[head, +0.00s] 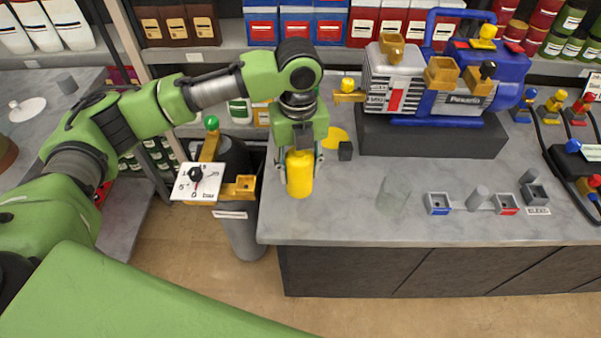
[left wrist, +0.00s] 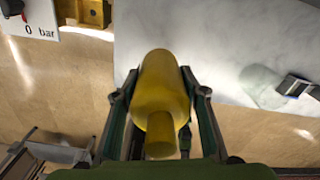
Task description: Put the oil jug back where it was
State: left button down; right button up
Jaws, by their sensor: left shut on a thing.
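The yellow oil jug (head: 300,174) is upright in my left gripper (head: 300,160), near the left edge of the grey counter. In the left wrist view the jug (left wrist: 162,88) sits between the two fingers of the left gripper (left wrist: 162,100), which touch its sides. Whether the jug's base touches the counter I cannot tell. My right gripper is not in view.
The vacuum pump (head: 434,85) stands on a dark block behind right. A gauge panel (head: 197,183) is left of the counter edge. The front middle counter is mostly clear.

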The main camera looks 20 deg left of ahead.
pick_arm(q)
jog(key=w+f, duration=0.2)
jog(key=shift+w+a+f, duration=0.15)
jog(key=shift+a+f, duration=0.05)
jog(key=shift+f, duration=0.1)
notch_tip(320, 180, down, 2)
jog(key=shift+f+p, duration=0.1)
jog(key=shift+p, duration=0.6)
jog(key=shift+f, duration=0.45)
jog(key=c, duration=1.3)
grip_release()
jog(key=shift+f, duration=0.15)
jog(key=shift+o, duration=0.2)
notch_tip(320, 180, up, 12)
jog(key=shift+r+b, duration=0.15)
jog(key=shift+b, duration=0.95)
